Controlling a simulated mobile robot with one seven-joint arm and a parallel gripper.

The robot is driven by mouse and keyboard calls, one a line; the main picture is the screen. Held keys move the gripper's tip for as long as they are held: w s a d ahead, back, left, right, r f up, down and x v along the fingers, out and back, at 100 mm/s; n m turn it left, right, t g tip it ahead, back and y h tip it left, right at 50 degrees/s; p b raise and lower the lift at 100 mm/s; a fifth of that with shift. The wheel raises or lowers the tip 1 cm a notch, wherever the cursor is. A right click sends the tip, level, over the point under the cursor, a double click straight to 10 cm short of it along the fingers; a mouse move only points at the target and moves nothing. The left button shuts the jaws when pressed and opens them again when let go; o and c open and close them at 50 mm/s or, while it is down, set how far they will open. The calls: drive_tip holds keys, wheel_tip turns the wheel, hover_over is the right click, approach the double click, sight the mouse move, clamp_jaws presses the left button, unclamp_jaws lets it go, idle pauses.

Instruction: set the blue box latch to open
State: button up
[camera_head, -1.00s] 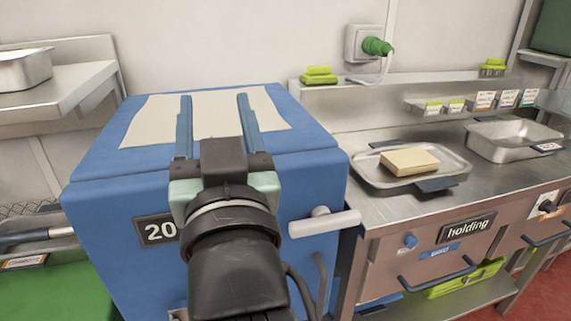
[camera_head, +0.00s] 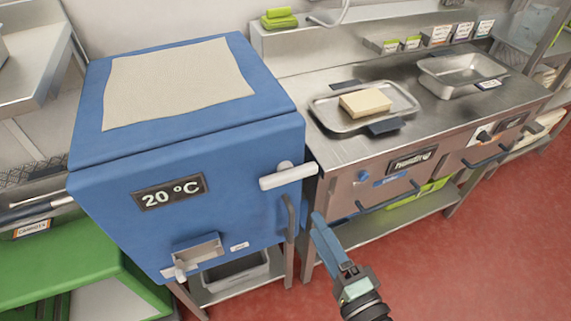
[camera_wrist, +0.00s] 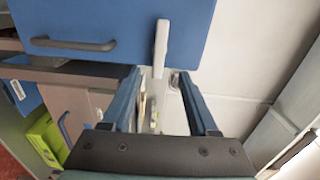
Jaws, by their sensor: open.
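The blue box (camera_head: 190,150) has a 20 °C display on its front. Its white latch (camera_head: 288,177) sits at the front's upper right, with its bar lying roughly level and reaching past the box's right edge. A dark door handle (camera_head: 289,216) is below it. My gripper (camera_head: 318,222) is open and empty, below and right of the latch and apart from it. In the wrist view the latch (camera_wrist: 161,48) lies ahead, between the lines of my two fingers (camera_wrist: 157,80), and the dark handle (camera_wrist: 72,43) is to its left.
A steel counter (camera_head: 330,150) adjoins the box's right side, with a tray (camera_head: 325,115) holding a pale block, and blue-handled drawers. A small drawer-like spout (camera_head: 197,250) juts from the box's lower front. Red floor (camera_head: 450,270) is clear at the lower right.

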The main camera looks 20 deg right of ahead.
sight(292, 180)
drive_tip(key=w+p, duration=0.1)
drive_tip(key=w, duration=1)
drive_tip(key=shift+w+f, duration=0.1)
drive_tip(key=shift+w, duration=0.2)
drive_tip(key=shift+w+a, duration=0.1)
drive_tip(key=shift+w, duration=0.35)
clamp_jaws()
